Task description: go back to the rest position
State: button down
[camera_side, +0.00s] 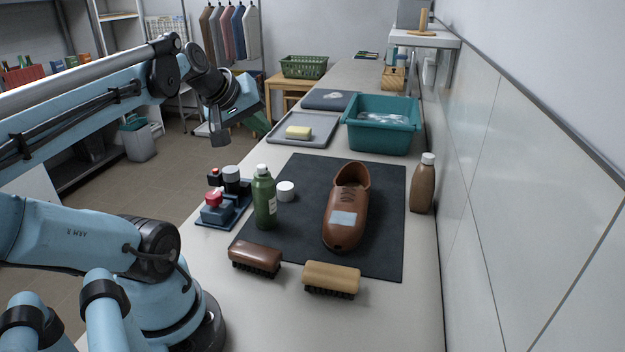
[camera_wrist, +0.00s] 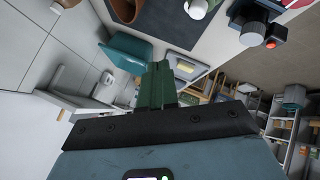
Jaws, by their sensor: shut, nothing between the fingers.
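My gripper (camera_side: 260,125) hangs raised at the left edge of the counter in the side view, clear of everything on it. Its green fingers are shut together with nothing between them. They also show in the wrist view (camera_wrist: 157,84). The brown shoe (camera_side: 348,200) stands on the dark mat (camera_side: 385,250) with a pale grey patch on it. A green bottle (camera_side: 264,200) and a white round jar (camera_side: 286,191) stand at the mat's left side.
Two brushes, dark brown (camera_side: 255,258) and tan (camera_side: 331,277), lie in front. A brown bottle (camera_side: 423,185) stands by the right wall. A teal basin (camera_side: 381,125) and a grey tray (camera_side: 303,130) with a yellow block are farther back. The air above the counter is free.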

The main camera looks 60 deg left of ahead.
jog(key=w+d+f+m+h, duration=0.1)
jog(key=d+f+m, duration=0.2)
jog(key=d, duration=0.3)
jog(key=w+d+f+m+h, duration=0.1)
jog(key=d+f+m, duration=0.2)
jog(key=d+m, duration=0.3)
jog(key=w+d+f+m+g+h, duration=0.1)
jog(key=w+d+f+m, duration=0.1)
jog(key=d, duration=0.5)
jog(key=shift+f+m+h, duration=0.4)
jog(key=shift+f+m, duration=0.3)
jog(key=shift+m, duration=0.5)
